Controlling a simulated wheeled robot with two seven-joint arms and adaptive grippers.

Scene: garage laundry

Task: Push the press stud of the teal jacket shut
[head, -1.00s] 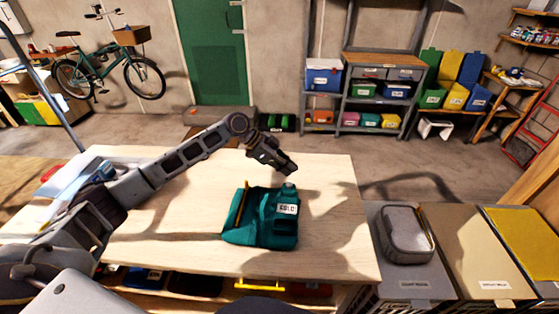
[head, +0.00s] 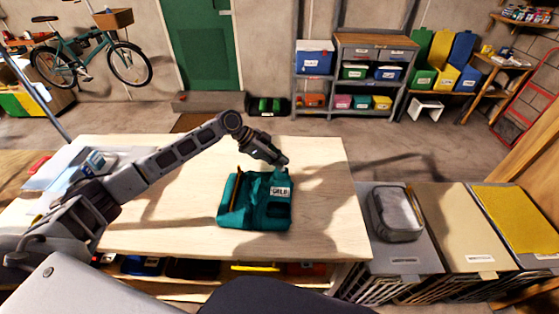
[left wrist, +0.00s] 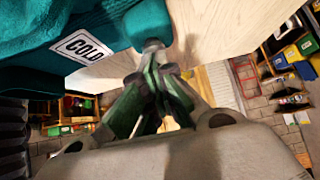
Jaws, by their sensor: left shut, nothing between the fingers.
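The teal jacket (head: 243,212) lies folded on the pale wooden table (head: 320,215). A white COLD label (head: 280,191) is on its upper right part. In the left wrist view, the jacket (left wrist: 60,28) fills the upper left, and a small rounded teal tab (left wrist: 148,24) sticks out above my fingertips. My left gripper (head: 284,160) is shut and empty, just beyond the jacket's far right edge. Its fingers (left wrist: 163,72) meet close below the tab; I cannot tell whether they touch it. I cannot make out the press stud. My right gripper is not in view.
A clear case (head: 398,212) rests on a grey bin right of the table. Papers and boxes (head: 75,165) lie at the table's left end. The table is bare right of the jacket. Shelves (head: 355,75) stand at the back wall.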

